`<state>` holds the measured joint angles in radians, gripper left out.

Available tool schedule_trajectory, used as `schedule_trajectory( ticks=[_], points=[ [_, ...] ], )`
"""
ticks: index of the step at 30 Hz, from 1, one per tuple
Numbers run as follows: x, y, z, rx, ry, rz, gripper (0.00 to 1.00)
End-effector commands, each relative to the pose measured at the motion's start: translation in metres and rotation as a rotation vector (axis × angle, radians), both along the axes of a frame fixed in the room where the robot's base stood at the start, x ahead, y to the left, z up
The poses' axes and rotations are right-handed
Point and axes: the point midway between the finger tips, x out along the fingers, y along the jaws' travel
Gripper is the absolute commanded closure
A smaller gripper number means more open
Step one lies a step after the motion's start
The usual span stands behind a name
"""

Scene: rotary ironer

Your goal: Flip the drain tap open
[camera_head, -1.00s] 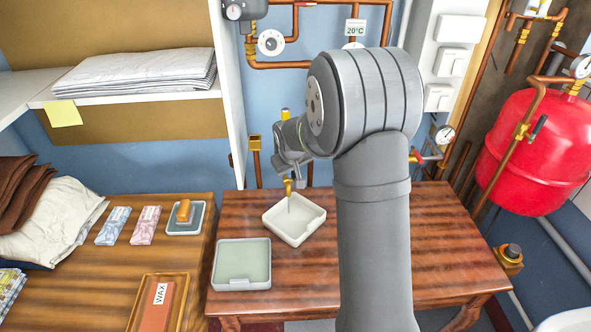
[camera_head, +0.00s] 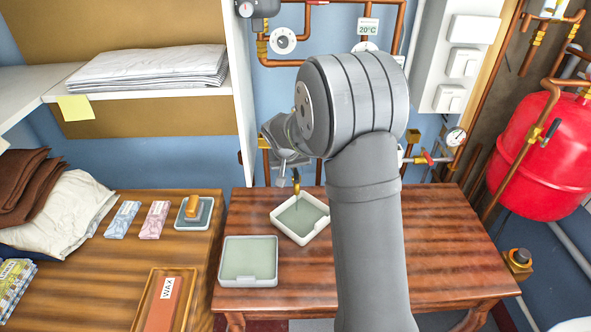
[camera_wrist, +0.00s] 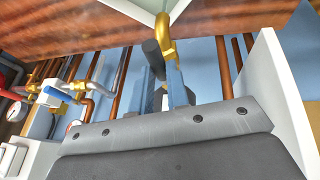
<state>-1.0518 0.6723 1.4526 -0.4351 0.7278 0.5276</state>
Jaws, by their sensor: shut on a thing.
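The drain tap (camera_head: 296,182) is a small brass spout with a dark lever, low on the wall at the back edge of the right table. It also shows in the wrist view as a brass bend (camera_wrist: 165,28) with a black lever end (camera_wrist: 153,56). My gripper (camera_head: 288,164) is at the tap, shut on its lever; the fingers partly hide the tap's body. A thin line hangs from the spout into a white tray (camera_head: 318,229) below it. That tray's inside looks grey-green.
A second shallow tray (camera_head: 227,276) stands in front and to the left. Copper pipes with a red-handled valve (camera_head: 427,157) run along the wall to the right. A red tank (camera_head: 540,155) is at far right. The front right of the table (camera_head: 450,265) is clear.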

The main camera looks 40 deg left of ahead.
Motion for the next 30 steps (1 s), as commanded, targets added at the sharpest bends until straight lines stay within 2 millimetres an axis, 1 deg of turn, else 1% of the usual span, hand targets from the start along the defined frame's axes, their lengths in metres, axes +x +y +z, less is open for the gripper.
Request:
schedule_trajectory(
  ticks=[7, 8, 9, 17, 20, 23, 26, 30],
  points=[
    [-0.001, 0.000, 0.000, 0.000, 0.002, -0.001, 1.00],
    [-0.001, 0.000, 0.000, 0.000, 0.002, -0.001, 0.83],
    [-0.001, 0.000, 0.000, 0.000, 0.002, -0.001, 0.76],
    [0.000, 0.000, 0.000, 0.001, 0.001, 0.000, 0.76],
    [-0.002, 0.000, 0.003, 0.001, 0.001, 0.000, 0.76],
    [-0.006, -0.001, 0.013, 0.003, 0.000, 0.000, 0.76],
    [-0.013, -0.004, 0.030, 0.003, 0.000, 0.000, 0.76],
    [-0.027, -0.008, 0.060, 0.005, -0.001, 0.001, 0.76]
  ],
)
